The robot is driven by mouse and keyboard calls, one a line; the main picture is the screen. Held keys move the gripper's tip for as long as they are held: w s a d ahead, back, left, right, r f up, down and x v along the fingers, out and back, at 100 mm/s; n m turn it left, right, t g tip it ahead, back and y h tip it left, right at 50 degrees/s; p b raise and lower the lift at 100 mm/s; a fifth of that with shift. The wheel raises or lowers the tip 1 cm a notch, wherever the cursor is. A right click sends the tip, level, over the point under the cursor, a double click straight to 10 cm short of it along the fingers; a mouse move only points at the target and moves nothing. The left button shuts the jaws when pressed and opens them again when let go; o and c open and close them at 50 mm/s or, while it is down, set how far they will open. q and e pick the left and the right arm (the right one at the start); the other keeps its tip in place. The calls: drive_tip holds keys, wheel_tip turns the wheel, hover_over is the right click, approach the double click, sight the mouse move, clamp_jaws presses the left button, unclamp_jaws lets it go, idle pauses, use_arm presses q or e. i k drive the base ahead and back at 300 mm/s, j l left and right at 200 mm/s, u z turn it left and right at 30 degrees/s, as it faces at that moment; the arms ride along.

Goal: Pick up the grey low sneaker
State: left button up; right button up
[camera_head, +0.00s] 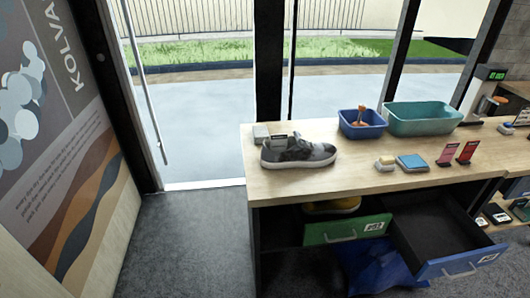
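A grey low sneaker (300,153) with a white sole stands upright on the light wooden counter (345,180), near its left end. Its toe points right. A small dark tag shows at its upper left side, in front of part of the shoe. Neither of my grippers is in view, and nothing is touching the sneaker.
On the counter are a blue tub (362,131) with an orange item, a teal basin (423,118), a soap-like block (385,164), a blue cloth (412,163) and red cards (467,152). Below, a green-fronted drawer (345,230) and a blue-fronted drawer (460,262) stand open.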

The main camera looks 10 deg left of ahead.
sight(300, 153)
drive_tip(key=i+j+z, duration=0.8)
drive_tip(key=j+z, duration=0.25)
drive_tip(key=j, duration=0.25)
drive_tip(key=j+z, duration=0.2)
drive_tip(key=j, duration=0.3)
drive_tip(key=k+j+z, duration=0.1)
drive_tip(key=j+z, duration=0.15)
drive_tip(key=j, duration=0.25)
drive_tip(key=k+j+z, duration=0.1)
drive_tip(key=j+z, duration=0.15)
drive_tip(key=j, duration=0.25)
